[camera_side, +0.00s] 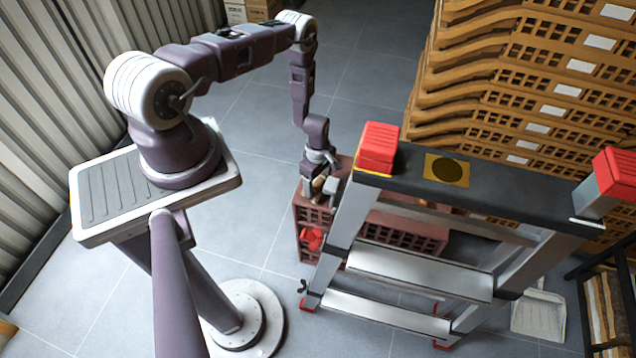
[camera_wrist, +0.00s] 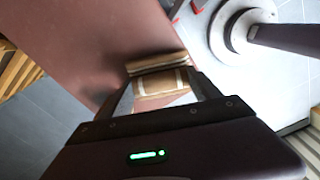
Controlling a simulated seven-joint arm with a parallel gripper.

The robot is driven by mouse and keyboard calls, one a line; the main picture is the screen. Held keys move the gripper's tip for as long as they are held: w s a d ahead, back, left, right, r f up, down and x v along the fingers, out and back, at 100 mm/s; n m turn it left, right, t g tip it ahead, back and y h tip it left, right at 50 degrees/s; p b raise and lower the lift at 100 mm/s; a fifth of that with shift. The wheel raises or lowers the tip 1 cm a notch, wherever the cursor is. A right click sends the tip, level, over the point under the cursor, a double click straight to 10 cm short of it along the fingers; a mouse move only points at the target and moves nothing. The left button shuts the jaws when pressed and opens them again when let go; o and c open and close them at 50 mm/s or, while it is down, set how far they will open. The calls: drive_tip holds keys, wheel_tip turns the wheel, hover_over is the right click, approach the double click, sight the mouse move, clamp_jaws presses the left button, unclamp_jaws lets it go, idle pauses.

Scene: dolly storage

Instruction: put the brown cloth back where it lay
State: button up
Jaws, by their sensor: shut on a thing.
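The brown cloth (camera_wrist: 160,84) shows between my gripper's two fingers (camera_wrist: 165,92) in the wrist view. It is folded, tan-brown with pale stripes, and my gripper is shut on it. In the side view my gripper (camera_side: 326,188) points down at the left end of a reddish-brown crate (camera_side: 420,235), behind the step ladder. A small tan patch of the cloth (camera_side: 318,184) shows there at the fingers. I cannot tell whether the cloth touches the crate. A flat reddish-brown surface (camera_wrist: 85,40) fills the upper left of the wrist view.
The step ladder (camera_side: 420,262) stands close to my gripper's right, with a yellow patch (camera_side: 434,170) on its dark top. A red thing (camera_side: 311,238) sits in the crate's side opening. Stacked orange-brown crates (camera_side: 500,110) stand behind. The floor (camera_side: 245,130) left of the crate is clear.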

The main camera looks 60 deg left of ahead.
drive_tip(key=shift+f, duration=0.3)
drive_tip(key=o, duration=1.5)
drive_tip(key=shift+f, duration=0.15)
